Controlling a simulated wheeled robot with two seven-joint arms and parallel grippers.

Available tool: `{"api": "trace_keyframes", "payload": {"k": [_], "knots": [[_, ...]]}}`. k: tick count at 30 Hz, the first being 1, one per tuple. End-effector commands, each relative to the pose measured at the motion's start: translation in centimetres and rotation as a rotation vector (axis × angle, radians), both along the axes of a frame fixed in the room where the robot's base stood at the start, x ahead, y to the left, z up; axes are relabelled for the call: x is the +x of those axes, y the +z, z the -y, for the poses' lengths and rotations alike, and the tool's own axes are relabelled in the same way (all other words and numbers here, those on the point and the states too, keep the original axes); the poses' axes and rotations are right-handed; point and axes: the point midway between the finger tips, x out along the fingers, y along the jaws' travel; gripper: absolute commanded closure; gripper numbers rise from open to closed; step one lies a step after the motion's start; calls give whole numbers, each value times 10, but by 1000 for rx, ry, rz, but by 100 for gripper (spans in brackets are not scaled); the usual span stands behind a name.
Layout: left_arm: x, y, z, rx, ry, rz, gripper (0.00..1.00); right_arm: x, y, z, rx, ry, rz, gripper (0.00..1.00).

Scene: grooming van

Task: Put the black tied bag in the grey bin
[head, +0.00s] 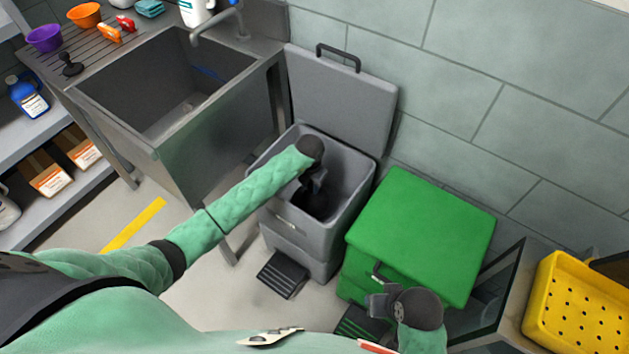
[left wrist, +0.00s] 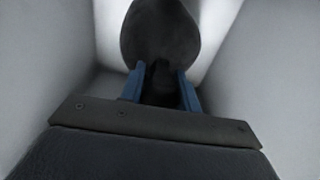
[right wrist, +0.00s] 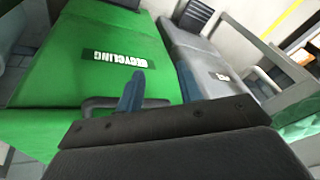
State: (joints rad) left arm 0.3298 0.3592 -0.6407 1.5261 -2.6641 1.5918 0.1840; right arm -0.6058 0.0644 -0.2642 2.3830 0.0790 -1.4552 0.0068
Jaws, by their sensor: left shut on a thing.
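The grey bin (head: 352,165) stands with its lid (head: 340,95) raised against the wall. My left gripper (head: 314,188) reaches down into its opening and is shut on the neck of the black tied bag (left wrist: 160,40). In the left wrist view the blue fingers (left wrist: 160,88) pinch the neck, with the bag's round body beyond them and pale bin walls around it. In the head view the bag is a dark shape (head: 318,207) inside the bin, partly hidden by my gripper. My right gripper (right wrist: 160,92) is open and empty, over the green bin's front edge.
A green recycling bin (head: 425,230) with its lid closed stands right of the grey bin. A steel sink (head: 210,140) is to the left. A yellow perforated basket (head: 580,300) is at the lower right. A black pedal (head: 282,274) sticks out in front of the grey bin.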

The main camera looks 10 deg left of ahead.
Motion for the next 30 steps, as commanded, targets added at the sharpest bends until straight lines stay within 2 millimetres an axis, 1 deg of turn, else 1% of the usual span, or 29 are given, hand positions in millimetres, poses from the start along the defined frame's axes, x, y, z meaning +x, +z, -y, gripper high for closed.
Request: {"api": "trace_keyframes", "payload": {"k": [3, 9, 15, 19, 30], "knots": [[12, 3, 5, -2, 2, 0, 100, 0, 5, 5, -9, -6, -5, 64], [25, 2, 11, -1, 1, 0, 100, -2, 10, 10, -21, -9, -20, 64], [23, -9, 10, -1, 1, 0, 100, -4, 19, 13, -30, -12, -31, 64], [24, -11, 9, 0, 0, 0, 100, -4, 23, 13, -30, -15, -28, 64], [24, -15, 9, 0, 1, 0, 100, -2, 16, 12, -25, -14, -26, 64]]}}
